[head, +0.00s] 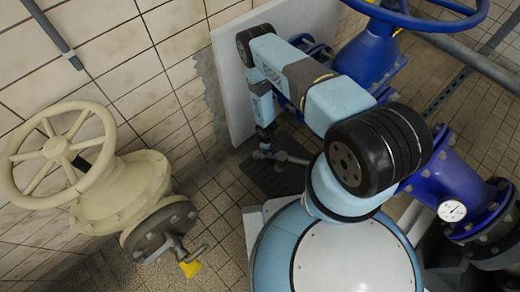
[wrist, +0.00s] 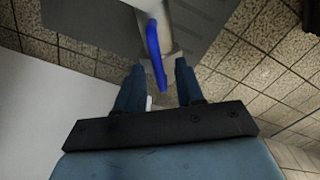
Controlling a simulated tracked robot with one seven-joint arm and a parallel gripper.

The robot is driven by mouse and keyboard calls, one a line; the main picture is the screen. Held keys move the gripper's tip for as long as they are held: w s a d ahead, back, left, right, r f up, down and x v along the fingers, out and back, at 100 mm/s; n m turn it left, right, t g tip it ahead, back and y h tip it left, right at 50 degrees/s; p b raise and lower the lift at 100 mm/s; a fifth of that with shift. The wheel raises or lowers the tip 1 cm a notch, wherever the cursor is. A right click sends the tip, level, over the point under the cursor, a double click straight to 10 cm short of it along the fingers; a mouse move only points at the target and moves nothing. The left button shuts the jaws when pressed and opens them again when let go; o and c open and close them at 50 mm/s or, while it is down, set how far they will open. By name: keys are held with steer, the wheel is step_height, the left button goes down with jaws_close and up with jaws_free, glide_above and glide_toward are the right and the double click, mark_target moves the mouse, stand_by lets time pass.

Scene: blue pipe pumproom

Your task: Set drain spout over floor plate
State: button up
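My gripper (head: 265,138) points down beside the white panel in the head view, at the end of my light-blue arm. In the wrist view its two fingers (wrist: 159,67) stand apart. A narrow blue lever (wrist: 155,50) reaches into the gap between them, with room visible on both sides; I cannot tell whether it touches. Behind the lever is a pale grey fitting, seemingly the drain spout (wrist: 178,20); a small grey pipe piece shows by the fingertips in the head view (head: 283,156). The dark floor plate (head: 275,180) lies below, partly hidden by my arm; it also shows in the wrist view (wrist: 95,22).
A white panel (head: 225,85) stands close behind my gripper. A cream valve with a handwheel (head: 55,150) and a yellow-handled tap (head: 190,268) stand at left. Blue pipework with a gauge (head: 452,210) is at right. Tiled floor (head: 215,225) is open between.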

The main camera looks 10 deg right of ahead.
steer(key=shift+c, duration=0.4)
jaws_close()
